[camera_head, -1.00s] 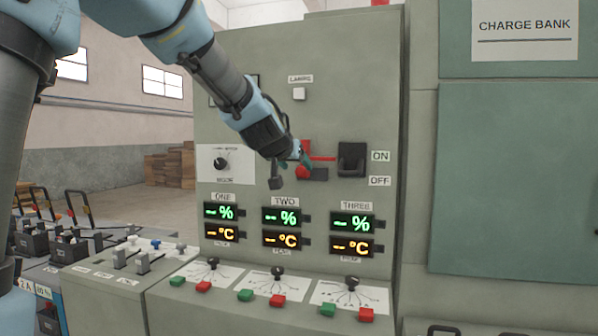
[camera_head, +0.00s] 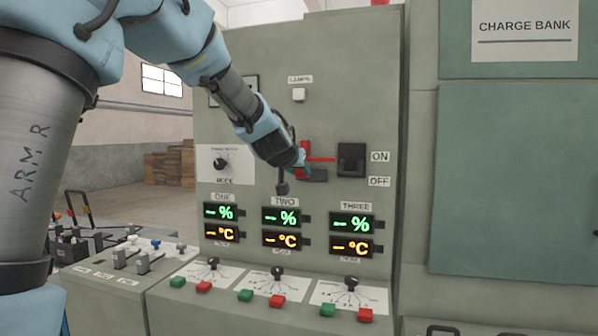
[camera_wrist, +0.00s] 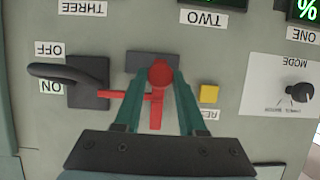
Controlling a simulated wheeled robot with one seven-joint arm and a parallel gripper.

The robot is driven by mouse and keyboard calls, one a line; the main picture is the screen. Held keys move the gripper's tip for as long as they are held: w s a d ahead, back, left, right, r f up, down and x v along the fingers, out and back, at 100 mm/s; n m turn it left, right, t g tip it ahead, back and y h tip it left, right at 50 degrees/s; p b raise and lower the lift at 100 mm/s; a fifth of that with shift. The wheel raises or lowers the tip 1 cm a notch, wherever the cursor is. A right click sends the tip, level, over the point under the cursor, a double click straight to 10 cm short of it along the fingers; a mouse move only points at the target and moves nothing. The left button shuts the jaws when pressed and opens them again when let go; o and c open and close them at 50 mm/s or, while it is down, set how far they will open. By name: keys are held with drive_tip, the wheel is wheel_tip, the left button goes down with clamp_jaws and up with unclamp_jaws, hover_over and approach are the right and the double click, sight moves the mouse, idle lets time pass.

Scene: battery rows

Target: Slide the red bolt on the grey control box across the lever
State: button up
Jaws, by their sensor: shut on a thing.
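The grey control box (camera_head: 235,110) stands in front of me. It carries a black lever (camera_head: 351,158) beside the ON and OFF labels. The red bolt (camera_head: 321,159) lies level to the left of the lever, its end close to the lever's base. In the wrist view, which is upside down, the bolt (camera_wrist: 120,94) and its round red knob (camera_wrist: 160,73) show, with the black lever (camera_wrist: 62,75) to the left. My gripper (camera_head: 299,166) is at the knob, its green fingers on both sides and shut on it. The head view hides the knob behind my gripper.
Displays (camera_head: 287,230) and a sloping panel with dials and buttons (camera_head: 278,285) lie below the bolt. A mode knob (camera_head: 221,162) is to the left, and a yellow button (camera_wrist: 209,93) is near my fingers in the wrist view. A green cabinet (camera_head: 515,180) stands at right.

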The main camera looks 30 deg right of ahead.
clamp_jaws()
idle(0.9)
